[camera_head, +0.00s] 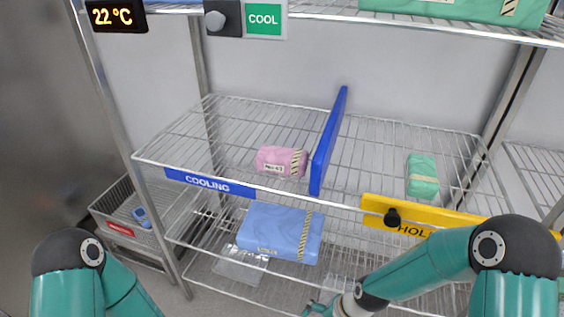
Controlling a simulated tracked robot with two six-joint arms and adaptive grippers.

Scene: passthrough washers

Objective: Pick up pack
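A pink pack (282,161) with a striped strip and a small label lies on the middle wire shelf, on the side marked COOLING, left of a blue upright divider (328,143). A green pack (422,176) with a pale band lies on the same shelf, right of the divider, behind the yellow HOLD strip. A larger blue pack (280,232) with a striped strip lies on the shelf below. Parts of both my arms show along the bottom. My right forearm reaches down and left to the bottom edge.
A blue COOLING strip (210,184) and a yellow HOLD strip (450,219) with a black knob line the shelf front. A clear bag (240,264) lies low down. A wire basket (125,222) stands at left. Green packs sit on the top shelf (350,17).

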